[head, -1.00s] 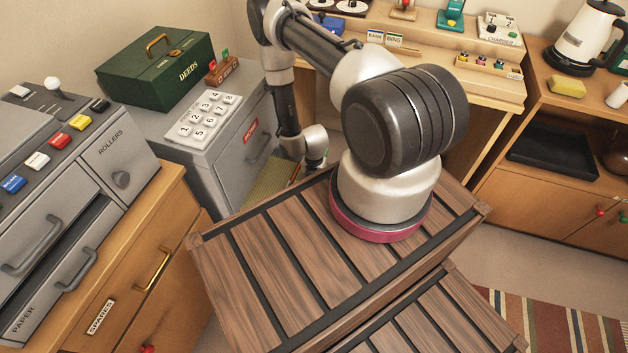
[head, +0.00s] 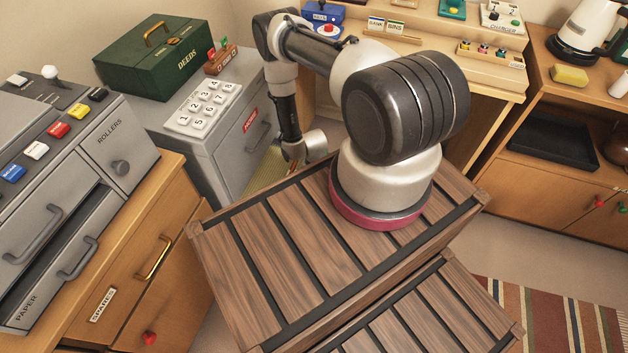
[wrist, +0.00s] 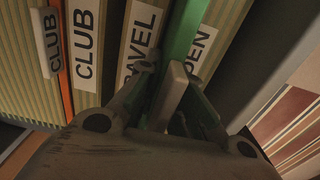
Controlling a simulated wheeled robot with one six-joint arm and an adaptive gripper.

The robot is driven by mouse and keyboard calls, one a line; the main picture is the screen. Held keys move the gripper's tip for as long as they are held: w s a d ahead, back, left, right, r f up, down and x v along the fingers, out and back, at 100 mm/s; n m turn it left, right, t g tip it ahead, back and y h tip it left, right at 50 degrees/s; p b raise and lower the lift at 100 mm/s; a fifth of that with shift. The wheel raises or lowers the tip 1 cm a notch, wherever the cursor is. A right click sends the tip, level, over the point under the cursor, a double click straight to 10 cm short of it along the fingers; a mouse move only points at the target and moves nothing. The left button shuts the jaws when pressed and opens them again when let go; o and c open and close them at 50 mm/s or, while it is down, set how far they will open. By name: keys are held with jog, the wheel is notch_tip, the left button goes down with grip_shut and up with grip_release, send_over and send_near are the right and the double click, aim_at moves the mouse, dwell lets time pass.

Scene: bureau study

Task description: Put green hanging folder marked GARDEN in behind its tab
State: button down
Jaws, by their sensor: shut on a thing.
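In the wrist view my gripper (wrist: 168,98) is shut on the green hanging folder (wrist: 189,32), which shows as a narrow upright green strip running down between the fingers. A pale block sits at the fingers; I cannot tell whether it is part of the folder. Right beside the strip, on its right, is a white label (wrist: 204,44) whose visible letters read "DEN"; the rest is covered. In the head view my wrist hangs over the open file drawer (head: 268,168), and the fingers and folder are hidden behind my own slatted deck.
Left of the folder stand a label ending "AVEL" (wrist: 141,42) and two "CLUB" tabs (wrist: 84,45), one by an orange folder edge. A grey drawer wall (wrist: 258,70) is close on the right. The grey cabinet (head: 215,150) carries a number keypad (head: 203,105).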

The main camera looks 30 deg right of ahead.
jog(key=shift+f, duration=0.45)
jog(key=c, duration=1.5)
grip_release()
notch_tip(320, 180, up, 12)
jog(key=shift+r, duration=0.1)
